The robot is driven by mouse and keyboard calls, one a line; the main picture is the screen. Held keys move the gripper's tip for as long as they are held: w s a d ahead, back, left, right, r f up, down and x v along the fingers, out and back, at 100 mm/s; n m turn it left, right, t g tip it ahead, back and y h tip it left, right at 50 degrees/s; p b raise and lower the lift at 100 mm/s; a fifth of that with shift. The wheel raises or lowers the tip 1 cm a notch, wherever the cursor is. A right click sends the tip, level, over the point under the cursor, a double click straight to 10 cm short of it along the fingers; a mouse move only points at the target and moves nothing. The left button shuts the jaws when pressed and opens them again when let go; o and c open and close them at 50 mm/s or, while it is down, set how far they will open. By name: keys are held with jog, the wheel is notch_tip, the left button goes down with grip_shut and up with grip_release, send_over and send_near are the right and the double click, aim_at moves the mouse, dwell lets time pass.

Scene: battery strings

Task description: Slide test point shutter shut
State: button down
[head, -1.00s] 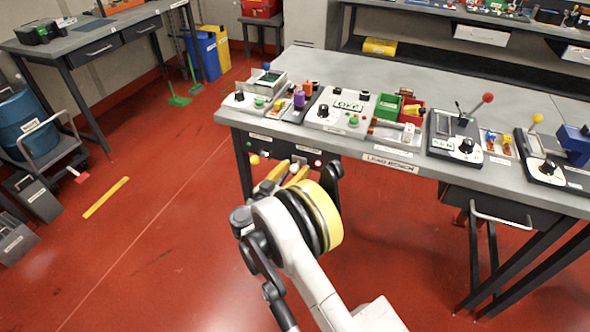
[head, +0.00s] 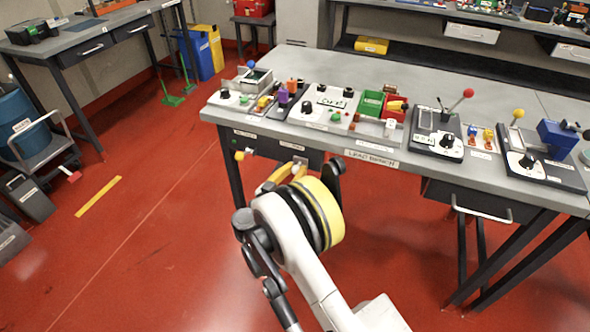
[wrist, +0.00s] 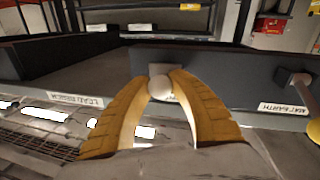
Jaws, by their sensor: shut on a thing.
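A dark panel (head: 270,146) with small white labels hangs under the front edge of the bench. In the wrist view it is a dark block (wrist: 225,75) with a pale round knob (wrist: 159,88) on its face. My gripper (head: 293,172) has its yellow fingers at this panel. In the wrist view my gripper (wrist: 160,76) has both fingertips pressed around the knob, one on each side. I cannot read a test point label, and I cannot tell whether this knob belongs to the shutter. The fingers hide whatever lies behind them.
The grey bench (head: 455,185) carries control boxes, red and green bins (head: 372,103) and levers. A yellow knob (head: 239,155) sticks out at the panel's left end. In the wrist view a "MAT EARTH" label (wrist: 277,108) is to the right. Open red floor lies to the left.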

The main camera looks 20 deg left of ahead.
jog(key=c, duration=1.1)
grip_release()
jog(key=shift+d, duration=0.35)
jog(key=shift+c, duration=0.2)
jog(key=shift+a, duration=0.1)
jog(key=shift+s+a, duration=0.1)
jog(key=shift+s, duration=0.2)
jog(key=v, duration=1.1)
jog(key=shift+s, duration=0.25)
jog(key=shift+a, duration=0.15)
